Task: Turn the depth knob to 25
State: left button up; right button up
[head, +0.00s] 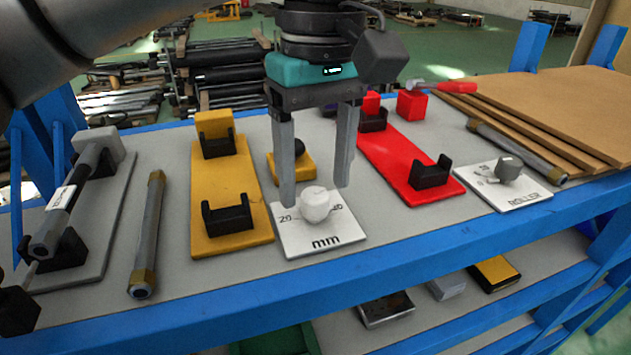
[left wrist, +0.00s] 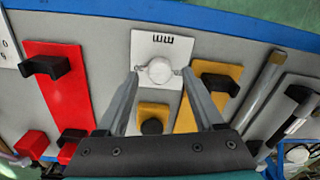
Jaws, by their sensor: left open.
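The depth knob (head: 315,204) is a white, faceted knob on a white plate (head: 322,240) marked "mm", with "20" printed to its left and another number to its right that is partly hidden. My left gripper (head: 314,196) is open and points down over the plate, with one finger on each side of the knob. The left wrist view shows the knob (left wrist: 160,70) between the two fingertips (left wrist: 160,72), with a gap on each side. I cannot tell the knob's exact setting. My right gripper is not in view.
A yellow stand (head: 228,190) is left of the plate, and a small yellow block with a black knob (head: 292,163) is behind it. A red stand (head: 405,160) and a "ROLLER" plate (head: 505,190) are right. A metal rod (head: 147,235) lies left.

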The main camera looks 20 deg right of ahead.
pick_arm(q)
jog(key=shift+f, duration=0.9)
grip_shut()
